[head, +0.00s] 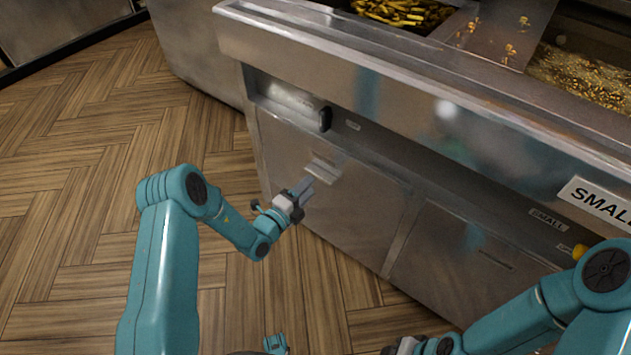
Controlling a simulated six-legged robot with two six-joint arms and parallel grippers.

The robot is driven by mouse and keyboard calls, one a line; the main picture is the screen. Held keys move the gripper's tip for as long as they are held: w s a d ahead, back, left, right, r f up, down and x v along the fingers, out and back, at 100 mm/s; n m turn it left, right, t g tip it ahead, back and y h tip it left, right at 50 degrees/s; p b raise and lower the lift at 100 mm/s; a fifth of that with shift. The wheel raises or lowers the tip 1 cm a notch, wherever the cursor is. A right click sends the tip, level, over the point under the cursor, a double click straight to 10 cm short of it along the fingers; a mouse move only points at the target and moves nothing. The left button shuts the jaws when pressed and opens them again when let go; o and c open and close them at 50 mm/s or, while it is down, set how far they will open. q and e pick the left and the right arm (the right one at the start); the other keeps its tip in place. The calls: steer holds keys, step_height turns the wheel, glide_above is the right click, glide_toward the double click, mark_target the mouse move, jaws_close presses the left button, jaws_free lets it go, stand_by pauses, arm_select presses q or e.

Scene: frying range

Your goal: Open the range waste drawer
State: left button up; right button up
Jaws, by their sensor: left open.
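The steel range front has a square lower panel (350,210) with a small protruding handle (323,168) near its top left; this looks like the drawer, and it sits flush with the front. My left gripper (303,188) is open, with its fingertips close to the handle, just below and left of it. I cannot tell whether they touch it. The gripper partly covers the panel's left side. My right gripper (402,347) is at the bottom edge, low and away from the panel, and partly cut off.
Another front panel (460,270) with a slot lies to the right. A recessed black-ended fitting (300,108) sits above the handle. A "SMALL" sign (598,203) and a yellow knob (580,251) are at right. Fries (400,12) lie on top. The wooden floor (80,190) at left is clear.

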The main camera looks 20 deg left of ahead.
mark_target(317, 178)
arm_select(q)
steer(key=b+x, duration=0.1)
steer(key=x, duration=0.3)
steer(key=shift+w+d, duration=0.1)
steer(key=shift+w, duration=0.2)
jaws_close()
steer(key=shift+s, duration=0.1)
